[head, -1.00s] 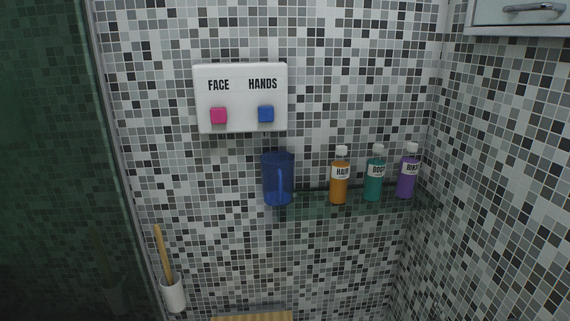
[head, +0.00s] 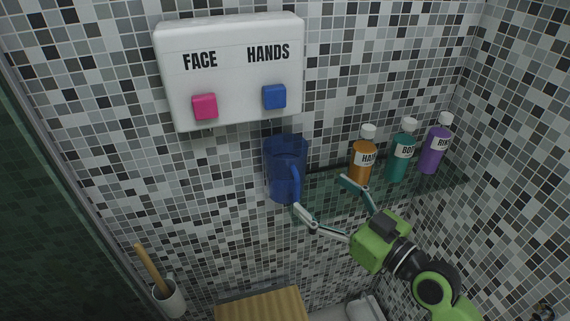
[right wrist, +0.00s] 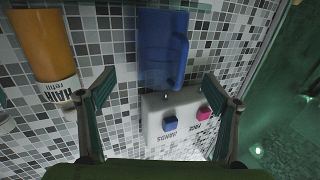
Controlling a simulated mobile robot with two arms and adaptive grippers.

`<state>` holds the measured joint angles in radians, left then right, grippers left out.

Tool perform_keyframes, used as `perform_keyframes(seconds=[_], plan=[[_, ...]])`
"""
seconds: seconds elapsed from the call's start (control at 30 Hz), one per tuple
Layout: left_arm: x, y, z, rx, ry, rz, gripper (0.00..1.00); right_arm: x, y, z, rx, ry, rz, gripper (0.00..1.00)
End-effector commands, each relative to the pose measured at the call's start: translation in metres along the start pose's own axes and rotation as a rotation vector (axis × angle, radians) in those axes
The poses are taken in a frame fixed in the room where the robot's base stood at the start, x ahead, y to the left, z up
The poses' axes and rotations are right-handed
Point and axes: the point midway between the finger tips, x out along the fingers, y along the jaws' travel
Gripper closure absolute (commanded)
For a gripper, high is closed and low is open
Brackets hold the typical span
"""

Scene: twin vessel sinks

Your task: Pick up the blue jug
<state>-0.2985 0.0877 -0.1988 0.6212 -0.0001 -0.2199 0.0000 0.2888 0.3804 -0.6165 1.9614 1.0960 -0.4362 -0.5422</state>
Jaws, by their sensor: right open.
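The blue jug (head: 283,168) is translucent and stands upright at the left end of the glass shelf, under the white dispenser, its handle toward me. In the right wrist view the jug (right wrist: 160,48) shows upside down, ahead of the fingers and between them. My right gripper (head: 318,194) is open and empty. In the head view one fingertip lies by the jug's lower right side and the other near the orange bottle; whether the near finger touches the jug I cannot tell. It also shows in the right wrist view (right wrist: 158,90). My left gripper is not in view.
The white dispenser (head: 232,88) has a pink FACE button and a blue HANDS button. Orange (head: 362,160), teal (head: 398,160) and purple (head: 434,152) bottles stand on the glass shelf (head: 328,205) to the right. A white cup (head: 168,300) with a wooden handle is lower left.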

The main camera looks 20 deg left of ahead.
Motion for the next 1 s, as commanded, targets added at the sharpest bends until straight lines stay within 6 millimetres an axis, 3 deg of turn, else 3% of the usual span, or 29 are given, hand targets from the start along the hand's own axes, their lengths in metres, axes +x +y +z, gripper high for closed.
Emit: perform_keyframes(seconds=[0.13,0.3,0.6,0.8,1.0], plan=[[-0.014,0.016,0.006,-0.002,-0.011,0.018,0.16,0.033,0.0,-0.005,0.004,0.003,0.001,0.18],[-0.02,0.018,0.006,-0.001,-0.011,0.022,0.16,0.059,0.0,-0.002,0.002,0.0,0.001,0.18],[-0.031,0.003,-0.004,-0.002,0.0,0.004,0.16,0.081,-0.001,-0.005,0.004,0.0,0.001,0.18],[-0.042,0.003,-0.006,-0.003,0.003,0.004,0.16,0.108,-0.002,-0.005,0.003,0.0,0.002,0.18],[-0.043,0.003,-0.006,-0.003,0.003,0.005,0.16,0.119,-0.002,-0.003,0.002,0.0,0.002,0.18]])
